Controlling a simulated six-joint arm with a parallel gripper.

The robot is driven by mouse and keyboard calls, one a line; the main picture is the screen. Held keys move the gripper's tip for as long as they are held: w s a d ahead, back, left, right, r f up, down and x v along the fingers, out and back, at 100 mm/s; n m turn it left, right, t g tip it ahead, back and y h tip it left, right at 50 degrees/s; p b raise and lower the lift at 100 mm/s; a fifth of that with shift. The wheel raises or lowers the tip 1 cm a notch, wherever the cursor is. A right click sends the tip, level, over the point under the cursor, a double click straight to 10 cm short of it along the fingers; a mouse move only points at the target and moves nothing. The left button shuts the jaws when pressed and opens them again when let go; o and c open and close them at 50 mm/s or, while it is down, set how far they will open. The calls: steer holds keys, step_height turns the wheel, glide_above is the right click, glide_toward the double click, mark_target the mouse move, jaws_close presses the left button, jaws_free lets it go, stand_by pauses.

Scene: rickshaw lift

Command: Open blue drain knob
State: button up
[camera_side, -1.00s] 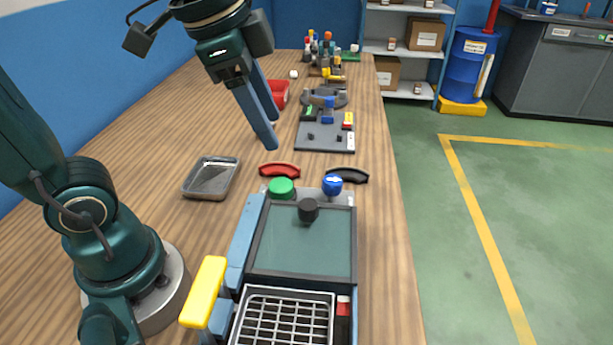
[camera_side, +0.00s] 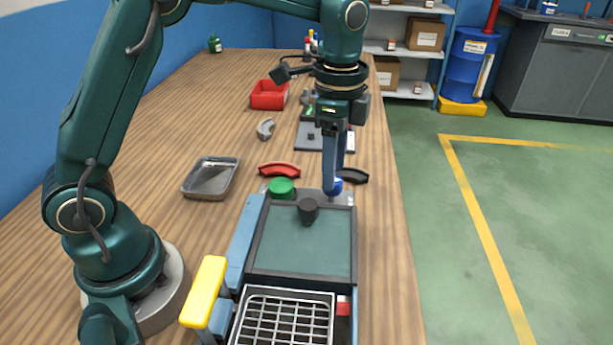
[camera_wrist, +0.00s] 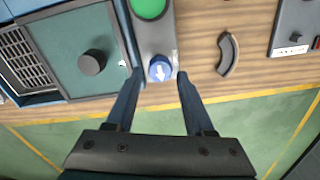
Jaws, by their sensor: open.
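The blue drain knob (camera_wrist: 160,69) carries a white arrow and sits on a grey panel at the end of the machine. In the side view the blue knob (camera_side: 337,187) is partly hidden behind my finger. My gripper (camera_wrist: 156,77) is open, with one finger on each side of the knob in the wrist view. In the side view my gripper (camera_side: 333,190) points down at the knob; I cannot tell whether the fingers touch it. A green knob (camera_side: 281,186) is beside it on the same panel (camera_side: 308,193).
A black knob (camera_side: 308,209) stands on the machine's dark lid (camera_side: 300,245). A red curved handle (camera_side: 279,170) and a black curved handle (camera_side: 354,176) lie just behind the panel. A metal tray (camera_side: 211,178) is to the left, and a red bin (camera_side: 269,95) is farther back.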

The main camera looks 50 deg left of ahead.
steer(key=shift+f, duration=1.15)
steer(key=shift+c, duration=0.2)
jaws_close()
